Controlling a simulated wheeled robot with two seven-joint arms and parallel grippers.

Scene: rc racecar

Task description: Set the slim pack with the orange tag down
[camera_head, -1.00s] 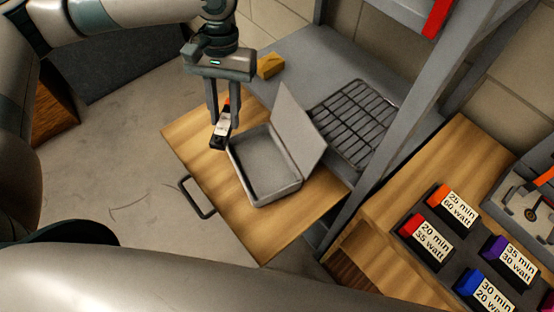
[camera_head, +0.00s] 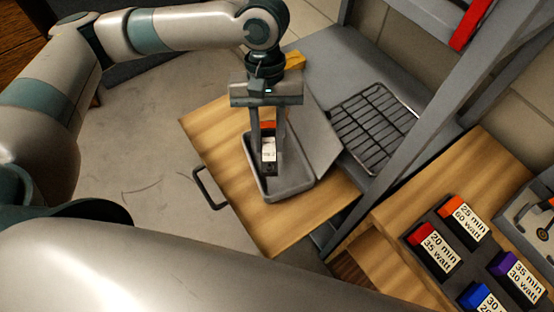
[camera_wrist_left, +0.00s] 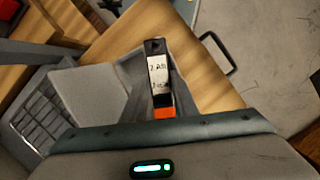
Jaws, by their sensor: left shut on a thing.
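The slim pack (camera_head: 269,150) has a white label, a dark end and an orange tag. My left gripper (camera_head: 268,160) is shut on it and holds it upright over the open grey case (camera_head: 292,189). I cannot tell whether the pack touches the case floor. In the left wrist view the pack (camera_wrist_left: 158,80) points away from the gripper, with the case (camera_wrist_left: 190,65) behind it. The case lies on a wooden board with a handle, its lid (camera_head: 315,135) open to the right. My right gripper is not in view.
A wire rack (camera_head: 373,125) lies on the grey surface right of the lid. A yellow block (camera_head: 294,60) is behind my left gripper. Labelled packs (camera_head: 436,250) stand in a dark holder at the lower right. The wooden board (camera_head: 215,135) is bare left of the case.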

